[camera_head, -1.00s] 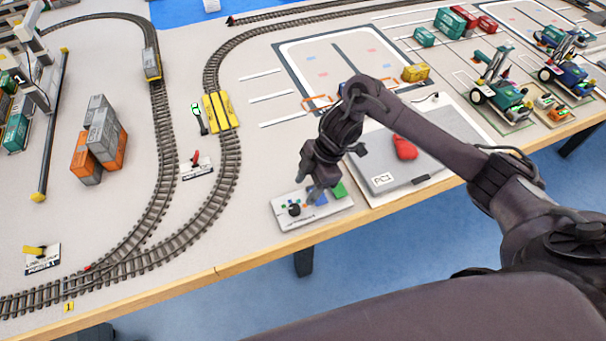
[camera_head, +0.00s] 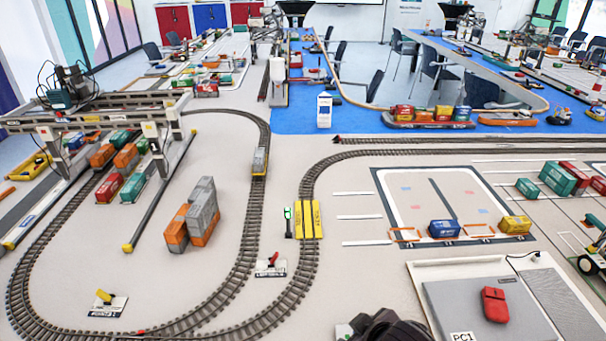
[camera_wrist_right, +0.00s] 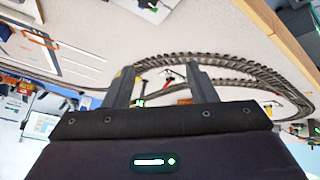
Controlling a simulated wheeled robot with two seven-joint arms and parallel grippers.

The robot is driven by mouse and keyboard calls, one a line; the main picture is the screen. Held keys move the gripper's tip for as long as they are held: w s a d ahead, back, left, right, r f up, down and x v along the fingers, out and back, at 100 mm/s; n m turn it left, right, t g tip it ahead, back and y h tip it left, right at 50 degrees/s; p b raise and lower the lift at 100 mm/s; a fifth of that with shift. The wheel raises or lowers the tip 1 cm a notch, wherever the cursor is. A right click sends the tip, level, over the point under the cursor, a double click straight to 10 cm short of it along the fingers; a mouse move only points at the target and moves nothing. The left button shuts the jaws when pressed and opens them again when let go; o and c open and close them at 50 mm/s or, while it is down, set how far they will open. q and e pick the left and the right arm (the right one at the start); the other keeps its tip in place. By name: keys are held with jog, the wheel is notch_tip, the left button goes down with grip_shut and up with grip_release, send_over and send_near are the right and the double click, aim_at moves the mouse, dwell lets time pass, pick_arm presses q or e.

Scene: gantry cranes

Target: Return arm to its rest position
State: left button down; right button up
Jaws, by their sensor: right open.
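A dark part of my right arm (camera_head: 385,328) shows at the bottom edge of the head view, in front of the table. In the right wrist view my right gripper (camera_wrist_right: 160,70) has its two dark fingers spread apart, with nothing between them. It is held above the table, and curved rail track (camera_wrist_right: 235,62) shows past the fingers. The fingertips are out of the head view. My left arm and gripper are in neither view.
A grey laptop-like panel (camera_head: 450,300) marked PC1 with a red object (camera_head: 495,304) lies right of my arm. Rail track (camera_head: 250,215), stacked containers (camera_head: 202,207) and a gantry crane (camera_head: 105,120) stand farther left. A wooden table edge (camera_wrist_right: 280,35) shows in the right wrist view.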

jog(key=s+d+m+g+h, duration=0.25)
jog(key=s+d+m, duration=0.35)
jog(key=s+d, duration=0.4)
notch_tip(320, 180, down, 30)
jog(key=s+a+f+g, duration=0.1)
jog(key=s+g, duration=0.1)
jog(key=s, duration=0.1)
jog(key=s+d+f+g, duration=0.1)
jog(key=s+d+f, duration=0.2)
jog(key=s+f, duration=1.3)
jog(key=s, duration=0.3)
jog(key=shift+f, duration=0.4)
